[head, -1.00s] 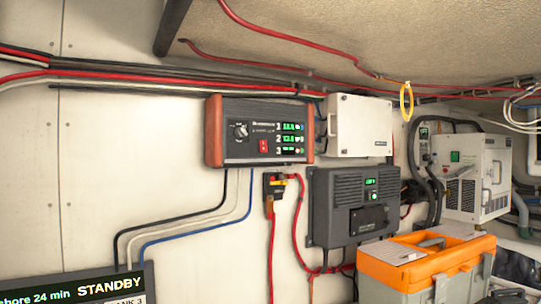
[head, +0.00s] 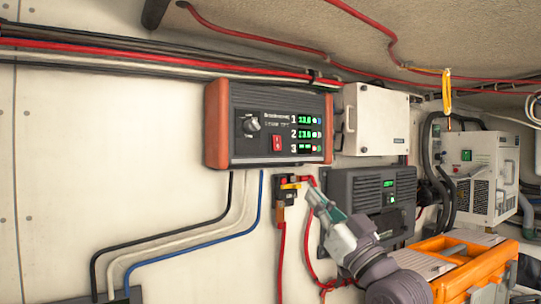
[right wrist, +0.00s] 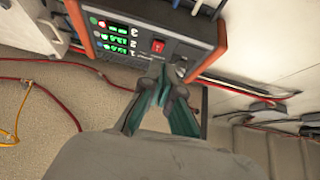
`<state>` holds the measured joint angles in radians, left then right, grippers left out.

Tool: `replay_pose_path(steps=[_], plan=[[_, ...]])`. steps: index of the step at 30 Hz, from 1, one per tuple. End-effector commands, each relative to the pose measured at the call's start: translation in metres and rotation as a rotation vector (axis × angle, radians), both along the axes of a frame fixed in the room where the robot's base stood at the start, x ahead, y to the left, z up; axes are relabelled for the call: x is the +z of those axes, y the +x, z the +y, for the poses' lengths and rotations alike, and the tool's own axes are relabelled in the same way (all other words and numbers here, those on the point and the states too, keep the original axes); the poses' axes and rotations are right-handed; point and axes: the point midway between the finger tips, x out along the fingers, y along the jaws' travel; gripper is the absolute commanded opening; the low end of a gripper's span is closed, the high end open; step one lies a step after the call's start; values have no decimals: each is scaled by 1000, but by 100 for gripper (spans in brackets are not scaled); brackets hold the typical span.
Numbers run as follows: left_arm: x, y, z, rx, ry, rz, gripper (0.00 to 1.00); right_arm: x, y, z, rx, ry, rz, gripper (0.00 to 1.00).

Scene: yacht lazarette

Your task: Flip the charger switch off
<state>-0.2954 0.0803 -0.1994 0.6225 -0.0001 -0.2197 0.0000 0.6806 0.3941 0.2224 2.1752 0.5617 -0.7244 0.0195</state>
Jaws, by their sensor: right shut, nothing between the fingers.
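The charger (head: 265,93) is a dark box with red-brown ends on the white wall. It has a knob (head: 251,125), green number displays and a red rocker switch (head: 277,143). I cannot tell which way the rocker is tipped. In the head view my right gripper (head: 313,190) is shut and empty, below and right of the charger, in front of the wall. In the right wrist view the charger (right wrist: 124,19) appears upside down. Its red switch (right wrist: 158,46) shows just beyond the closed fingertips (right wrist: 159,72). My left gripper is not in view.
A breaker with a yellow lever (head: 287,189) is on the wall just left of my right gripper. A dark grey unit (head: 347,188), a white box (head: 372,118) and an orange-lidded toolbox (head: 468,271) are to the right. Red cables (head: 281,250) hang below.

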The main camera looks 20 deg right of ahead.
Motion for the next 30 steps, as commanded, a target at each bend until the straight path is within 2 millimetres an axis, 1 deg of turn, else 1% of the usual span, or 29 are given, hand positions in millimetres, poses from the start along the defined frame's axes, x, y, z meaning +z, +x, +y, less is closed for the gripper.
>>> replay_pose_path(steps=[1,4,6,8,13,16,20,26,30], plan=[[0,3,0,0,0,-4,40,15,-6,-4,1,7,-40,0],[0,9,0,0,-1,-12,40,27,-12,-7,5,14,-74,0],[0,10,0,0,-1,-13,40,29,-13,-8,5,15,-79,0],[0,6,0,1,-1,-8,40,28,-13,-8,4,15,-77,0],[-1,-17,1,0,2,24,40,28,-12,-7,4,15,-75,0],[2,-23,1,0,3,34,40,32,-8,-7,6,15,-74,0],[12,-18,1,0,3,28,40,44,4,-5,6,17,-73,0],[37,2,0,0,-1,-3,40,72,38,0,7,18,-71,0],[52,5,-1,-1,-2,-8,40,90,61,3,6,17,-72,0]])
